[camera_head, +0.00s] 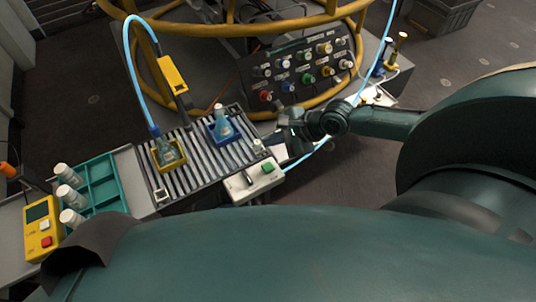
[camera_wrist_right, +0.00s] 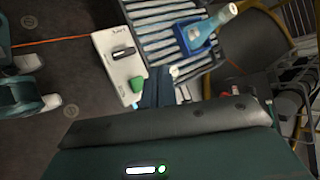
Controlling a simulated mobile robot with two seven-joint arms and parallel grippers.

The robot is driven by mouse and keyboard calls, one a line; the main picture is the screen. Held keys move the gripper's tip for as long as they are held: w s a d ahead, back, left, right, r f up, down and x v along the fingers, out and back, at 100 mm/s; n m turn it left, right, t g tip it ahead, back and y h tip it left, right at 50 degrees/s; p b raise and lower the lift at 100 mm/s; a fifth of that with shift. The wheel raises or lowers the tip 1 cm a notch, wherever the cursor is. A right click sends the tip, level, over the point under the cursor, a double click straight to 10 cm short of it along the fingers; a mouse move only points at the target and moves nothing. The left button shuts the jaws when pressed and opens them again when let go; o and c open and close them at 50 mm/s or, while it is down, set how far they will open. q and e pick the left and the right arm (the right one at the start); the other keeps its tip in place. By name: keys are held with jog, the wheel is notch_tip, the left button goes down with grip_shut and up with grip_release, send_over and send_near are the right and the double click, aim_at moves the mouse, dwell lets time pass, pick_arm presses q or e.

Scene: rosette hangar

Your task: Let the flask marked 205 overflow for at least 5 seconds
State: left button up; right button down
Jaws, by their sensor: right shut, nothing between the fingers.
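A flask (camera_head: 168,154) sits in a yellow holder on the slatted rack, with a light-blue tube (camera_head: 137,80) leading down to its neck. A second flask (camera_head: 223,122) with bluish contents stands in a blue holder; it also shows in the right wrist view (camera_wrist_right: 207,30). I cannot read either flask's mark. A white control box (camera_head: 252,184) with a black switch and a green button stands at the rack's front edge, also in the right wrist view (camera_wrist_right: 112,70). My right gripper (camera_head: 291,126) is shut and empty beside the rack, near the box. My left gripper is out of view.
A teal tray (camera_head: 97,186) with white-capped bottles and a yellow box (camera_head: 40,232) stand at the left. A dark panel of coloured knobs (camera_head: 303,70) and yellow rails (camera_head: 230,27) are behind the rack. My large green body parts hide the foreground.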

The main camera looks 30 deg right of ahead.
notch_tip(320, 180, down, 4)
jog(key=b, duration=0.6)
jog(key=shift+f, duration=0.25)
jog(key=f+b, duration=0.1)
jog(key=b, duration=0.1)
jog(key=shift+f+b, duration=0.7)
jog(key=shift+b, duration=0.2)
jog(key=shift+f, duration=0.25)
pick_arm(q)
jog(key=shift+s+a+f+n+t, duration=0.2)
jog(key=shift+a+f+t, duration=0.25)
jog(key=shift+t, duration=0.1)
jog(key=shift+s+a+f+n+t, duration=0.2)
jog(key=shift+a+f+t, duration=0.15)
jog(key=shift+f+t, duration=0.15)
pick_arm(e)
jog(key=shift+f, duration=0.65)
pick_arm(q)
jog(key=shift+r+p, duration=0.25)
jog(key=shift+p, duration=0.1)
pick_arm(e)
jog(key=shift+f, duration=0.2)
jog(key=shift+f, duration=0.25)
